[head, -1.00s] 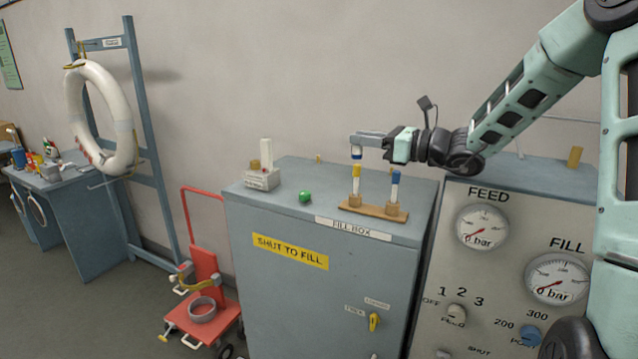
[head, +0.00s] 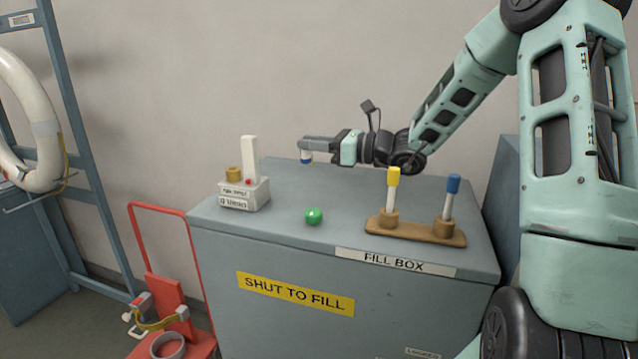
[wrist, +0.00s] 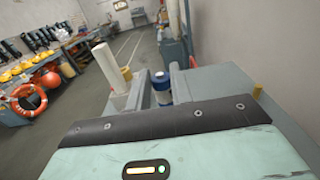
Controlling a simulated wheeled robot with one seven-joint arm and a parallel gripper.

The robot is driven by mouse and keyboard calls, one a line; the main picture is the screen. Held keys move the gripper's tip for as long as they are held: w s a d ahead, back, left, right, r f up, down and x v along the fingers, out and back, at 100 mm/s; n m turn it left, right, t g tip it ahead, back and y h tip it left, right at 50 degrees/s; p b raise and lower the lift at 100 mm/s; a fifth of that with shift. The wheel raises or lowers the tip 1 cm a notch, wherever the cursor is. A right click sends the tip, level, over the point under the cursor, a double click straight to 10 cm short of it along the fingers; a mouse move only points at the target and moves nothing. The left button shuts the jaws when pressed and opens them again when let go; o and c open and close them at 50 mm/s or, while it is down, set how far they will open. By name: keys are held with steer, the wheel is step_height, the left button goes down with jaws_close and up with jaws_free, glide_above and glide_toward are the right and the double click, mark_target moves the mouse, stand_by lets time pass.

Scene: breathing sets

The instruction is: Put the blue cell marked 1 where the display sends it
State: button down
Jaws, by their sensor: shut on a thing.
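My gripper (head: 304,152) is shut on a blue-topped white cell (head: 307,157) and holds it above the back of the grey fill box (head: 400,295). In the wrist view the blue cell (wrist: 160,88) sits between the fingers; no number on it is readable. A wooden rack (head: 415,233) holds a yellow-topped cell (head: 394,185) and another blue-topped cell (head: 451,195), both upright. A small white unit (head: 245,195) with a tall white post, a brass knob and a red dot stands left of my gripper. Its small labels are hard to read.
A green ball-shaped knob (head: 314,216) is on the box top between the white unit and the rack. A red trolley (head: 172,300) stands left of the box, before a blue frame with a white ring (head: 30,120). The box top's back middle is clear.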

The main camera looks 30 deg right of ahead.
steer(key=shift+f+p, duration=0.95)
steer(key=shift+f, duration=2.65)
steer(key=shift+f, duration=0.1)
steer(key=c, duration=1.2)
jaws_free()
steer(key=shift+c, duration=0.2)
